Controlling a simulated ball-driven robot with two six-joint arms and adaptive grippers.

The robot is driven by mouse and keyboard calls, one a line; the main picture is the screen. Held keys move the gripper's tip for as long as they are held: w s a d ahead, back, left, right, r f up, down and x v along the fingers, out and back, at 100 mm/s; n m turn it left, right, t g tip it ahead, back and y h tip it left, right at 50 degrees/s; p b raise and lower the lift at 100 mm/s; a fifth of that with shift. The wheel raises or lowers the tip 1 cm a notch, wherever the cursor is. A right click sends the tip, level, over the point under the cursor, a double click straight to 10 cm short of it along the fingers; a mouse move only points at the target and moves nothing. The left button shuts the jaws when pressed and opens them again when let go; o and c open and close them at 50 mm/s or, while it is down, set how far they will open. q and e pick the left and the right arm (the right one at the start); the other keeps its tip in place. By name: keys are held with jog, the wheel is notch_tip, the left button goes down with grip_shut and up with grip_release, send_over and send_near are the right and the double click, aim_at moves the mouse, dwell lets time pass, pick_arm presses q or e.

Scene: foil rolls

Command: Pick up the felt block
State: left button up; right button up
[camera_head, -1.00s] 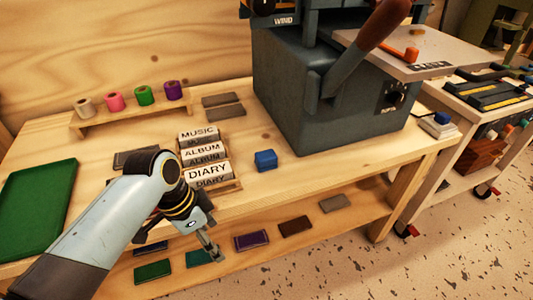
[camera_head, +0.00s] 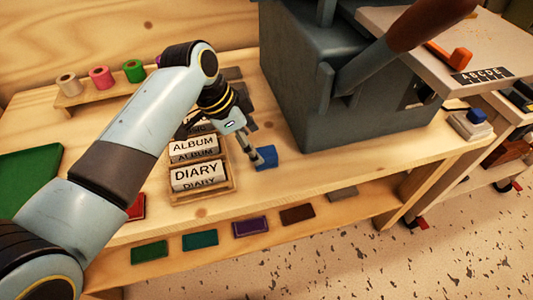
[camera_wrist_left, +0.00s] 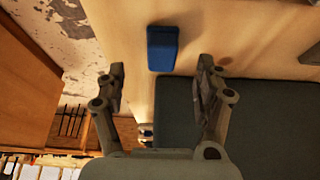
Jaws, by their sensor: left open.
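The felt block, a small blue block (camera_head: 266,155), lies on the wooden bench between the label box and the grey machine. It also shows in the left wrist view (camera_wrist_left: 162,48), just beyond my fingertips and roughly centred between them. My left gripper (camera_head: 257,160) is beside the block in the head view, at its left side, and partly overlaps it there. In the left wrist view my left gripper (camera_wrist_left: 161,72) is open with nothing between its fingers. My right gripper is in neither view.
A box of labels reading ALBUM and DIARY (camera_head: 232,187) stands left of the block. The big grey machine (camera_head: 340,100) stands close behind and right. Foil rolls (camera_head: 100,76) sit on a rack at the back left. Several coloured plates (camera_head: 251,227) lie on the lower shelf.

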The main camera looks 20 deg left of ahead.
aim_at(265, 152)
pick_arm(q)
jog(key=shift+w+d+f, duration=0.1)
jog(key=shift+d+f, duration=0.1)
jog(key=shift+f, duration=0.3)
jog(key=shift+w+d+f, duration=0.1)
jog(key=shift+w+f, duration=0.05)
jog(key=shift+f, duration=0.1)
jog(key=x, duration=0.4)
jog(key=shift+w+d+f+b, duration=0.15)
jog(key=shift+w+d+b, duration=0.2)
jog(key=shift+b, duration=0.05)
jog(key=shift+f, duration=0.1)
jog(key=c, duration=1.3)
jog(key=shift+o, duration=0.2)
jog(key=shift+r, duration=0.25)
notch_tip(265, 152, up, 10)
jog(key=shift+f+p, duration=0.2)
jog(key=shift+p, duration=0.5)
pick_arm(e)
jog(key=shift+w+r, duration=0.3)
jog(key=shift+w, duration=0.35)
